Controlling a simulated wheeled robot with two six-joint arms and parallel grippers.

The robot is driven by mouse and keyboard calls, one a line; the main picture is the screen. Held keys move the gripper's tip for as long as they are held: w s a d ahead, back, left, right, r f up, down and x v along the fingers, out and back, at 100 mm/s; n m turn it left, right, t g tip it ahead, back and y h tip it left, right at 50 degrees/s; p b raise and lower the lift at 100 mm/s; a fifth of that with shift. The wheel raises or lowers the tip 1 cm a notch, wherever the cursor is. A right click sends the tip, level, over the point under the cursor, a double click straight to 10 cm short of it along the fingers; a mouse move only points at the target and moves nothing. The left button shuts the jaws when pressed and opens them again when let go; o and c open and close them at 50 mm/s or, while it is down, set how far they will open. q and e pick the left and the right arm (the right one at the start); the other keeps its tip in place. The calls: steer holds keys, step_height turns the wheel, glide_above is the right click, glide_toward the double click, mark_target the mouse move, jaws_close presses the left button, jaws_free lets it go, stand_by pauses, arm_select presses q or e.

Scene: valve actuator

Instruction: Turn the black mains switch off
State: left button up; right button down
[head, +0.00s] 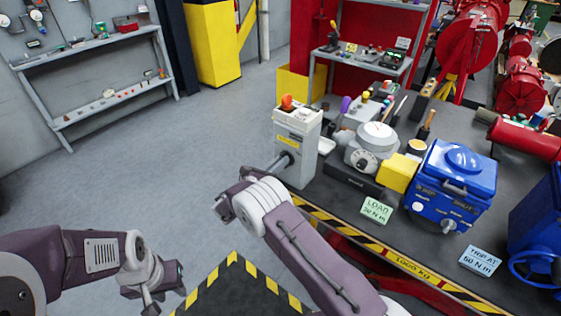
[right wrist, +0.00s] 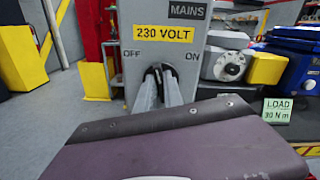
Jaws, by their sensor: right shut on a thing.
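The grey mains box (head: 297,155) stands at the left end of the workbench. In the right wrist view its front (right wrist: 190,58) carries a MAINS label, a yellow 230 VOLT label, OFF at left and ON at right. My right gripper (right wrist: 160,78) is at this front, its fingers shut on the black mains switch (head: 288,156) between the two words. The fingers hide most of the switch, so I cannot tell which way it points. My left gripper (head: 160,292) hangs low over the floor at lower left, away from everything; its jaw opening is unclear.
An orange knob (head: 287,102) tops the box. Right of it on the bench are a white round device (head: 376,137), a blue actuator (head: 452,187) and a green LOAD card (head: 376,210). A striped edge (head: 350,235) runs along the bench front. The left floor is clear.

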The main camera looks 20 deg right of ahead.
steer(key=n, duration=0.5)
steer(key=shift+w+a+f+p, duration=0.1)
steer(key=shift+f+p, duration=0.1)
steer(key=shift+p, duration=0.2)
stand_by(0.4)
steer(key=c, duration=1.5)
jaws_free()
steer(key=shift+o, duration=0.2)
steer(key=b+v, duration=0.1)
steer(key=v, duration=0.8)
